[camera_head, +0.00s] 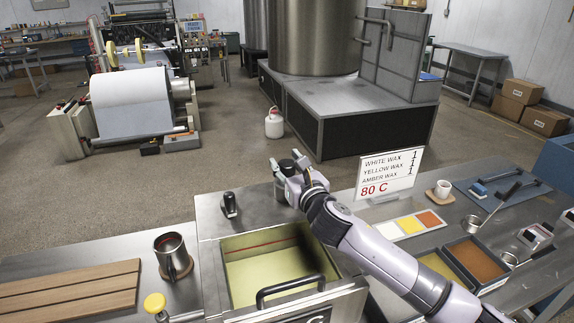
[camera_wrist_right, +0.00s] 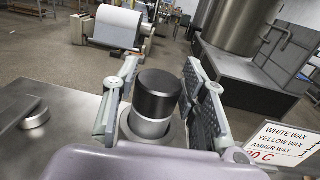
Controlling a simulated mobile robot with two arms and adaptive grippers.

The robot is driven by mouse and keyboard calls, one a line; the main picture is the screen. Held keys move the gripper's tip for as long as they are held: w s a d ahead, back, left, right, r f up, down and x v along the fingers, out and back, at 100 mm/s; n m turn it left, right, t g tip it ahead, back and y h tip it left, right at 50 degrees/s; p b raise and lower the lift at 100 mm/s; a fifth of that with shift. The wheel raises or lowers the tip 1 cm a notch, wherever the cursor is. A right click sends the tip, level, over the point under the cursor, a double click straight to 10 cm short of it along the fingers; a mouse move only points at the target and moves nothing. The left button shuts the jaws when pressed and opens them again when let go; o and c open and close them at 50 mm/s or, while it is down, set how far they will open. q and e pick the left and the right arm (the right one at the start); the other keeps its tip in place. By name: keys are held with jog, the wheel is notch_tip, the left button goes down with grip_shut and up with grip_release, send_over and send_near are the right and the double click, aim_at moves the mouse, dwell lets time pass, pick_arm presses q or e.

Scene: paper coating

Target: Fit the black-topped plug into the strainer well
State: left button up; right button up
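The black-topped plug (camera_wrist_right: 157,92) stands upright between the fingers of my right gripper (camera_wrist_right: 160,70) in the right wrist view. Its lower part is silver. A wider grey ring (camera_wrist_right: 126,128), which looks like the rim of the strainer well, surrounds its base; how deep it sits is hidden. The fingers are spread on both sides of the plug, with narrow gaps visible. In the head view, the right gripper (camera_head: 282,180) is over the back edge of the metal counter, with the plug's dark top (camera_head: 287,166) between its fingers. My left gripper is not in view.
A small black-topped fitting (camera_head: 229,205) stands on the counter to the left. In front is an open tank (camera_head: 262,242) of yellowish liquid with a black handle (camera_head: 290,288). A metal mug (camera_head: 172,254) is at left; a wax sign (camera_head: 388,173) stands at right.

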jog(key=shift+o, duration=1.3)
jog(key=shift+r, duration=0.1)
jog(key=shift+s+d, duration=0.25)
jog(key=shift+s, duration=0.3)
jog(key=b+v, duration=0.2)
jog(key=v, duration=0.9)
jog(key=shift+b, duration=0.3)
jog(key=shift+w, duration=0.1)
